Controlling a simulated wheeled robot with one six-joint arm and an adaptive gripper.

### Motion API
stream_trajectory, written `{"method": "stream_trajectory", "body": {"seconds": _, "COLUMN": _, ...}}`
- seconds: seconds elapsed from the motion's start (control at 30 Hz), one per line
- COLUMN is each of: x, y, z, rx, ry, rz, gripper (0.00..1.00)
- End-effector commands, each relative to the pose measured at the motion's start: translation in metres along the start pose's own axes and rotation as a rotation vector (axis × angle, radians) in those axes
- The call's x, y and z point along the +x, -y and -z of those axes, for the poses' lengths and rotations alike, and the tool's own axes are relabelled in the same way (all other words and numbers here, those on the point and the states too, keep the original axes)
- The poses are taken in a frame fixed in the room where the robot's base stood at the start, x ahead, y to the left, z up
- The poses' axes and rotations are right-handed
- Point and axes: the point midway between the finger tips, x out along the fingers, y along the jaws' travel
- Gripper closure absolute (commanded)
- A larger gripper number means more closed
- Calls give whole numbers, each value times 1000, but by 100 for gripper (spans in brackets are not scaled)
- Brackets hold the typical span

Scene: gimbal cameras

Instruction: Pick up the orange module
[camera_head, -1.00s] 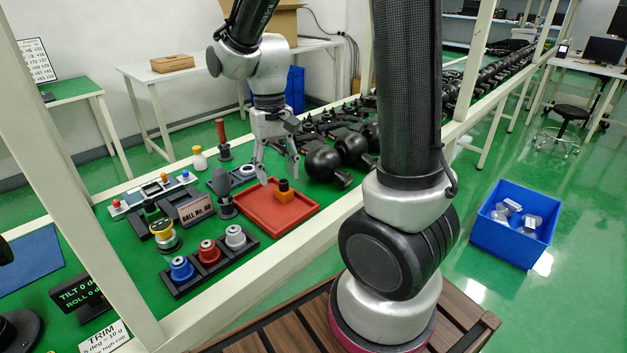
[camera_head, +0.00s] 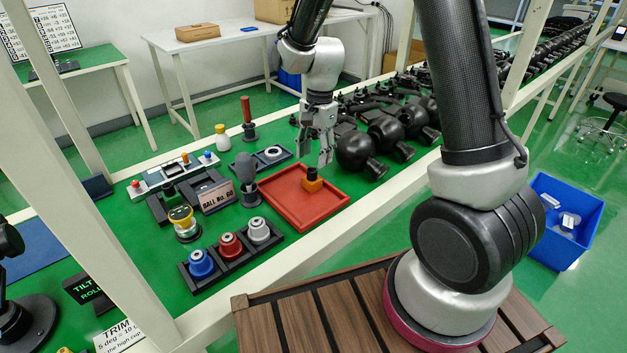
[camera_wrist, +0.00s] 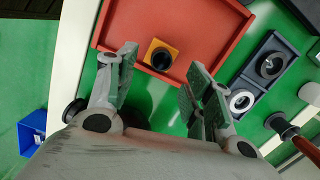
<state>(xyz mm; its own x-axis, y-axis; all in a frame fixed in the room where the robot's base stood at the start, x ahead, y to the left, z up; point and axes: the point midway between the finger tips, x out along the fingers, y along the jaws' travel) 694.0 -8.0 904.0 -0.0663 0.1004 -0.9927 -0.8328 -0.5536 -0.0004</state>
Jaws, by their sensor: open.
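The orange module (camera_head: 312,181) is a small orange block with a dark round top. My gripper (camera_head: 315,163) is open and empty, above the tray's far right part and close to the module. In the wrist view its two fingers (camera_wrist: 158,75) are spread apart with a clear gap; neither touches the module.
A black rack with blue, red and silver knobs (camera_head: 230,246) stands left of the tray. A "BALL No. GO" sign (camera_head: 216,196) and a dark paddle-shaped piece (camera_head: 246,170) stand behind it. Several black ball-ended parts (camera_head: 386,135) crowd the right. A blue bin (camera_head: 562,215) is on the floor.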

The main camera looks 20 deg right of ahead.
Motion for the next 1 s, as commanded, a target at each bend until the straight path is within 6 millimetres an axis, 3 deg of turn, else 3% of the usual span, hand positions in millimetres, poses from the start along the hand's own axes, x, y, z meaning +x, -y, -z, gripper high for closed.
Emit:
{"method": "stream_trajectory", "body": {"seconds": 0.3, "x": 47, "y": 0, "z": -2, "rx": -1, "ry": 2, "rz": -4, "gripper": 49}}
{"method": "stream_trajectory", "body": {"seconds": 0.6, "x": 54, "y": 1, "z": -2, "rx": -2, "ry": 0, "rz": -1, "gripper": 49}}
{"method": "stream_trajectory", "body": {"seconds": 0.9, "x": 54, "y": 1, "z": -2, "rx": -2, "ry": 0, "rz": -1, "gripper": 100}}
{"method": "stream_trajectory", "body": {"seconds": 1.0, "x": 53, "y": 1, "z": -2, "rx": -2, "ry": 0, "rz": -1, "gripper": 100}}
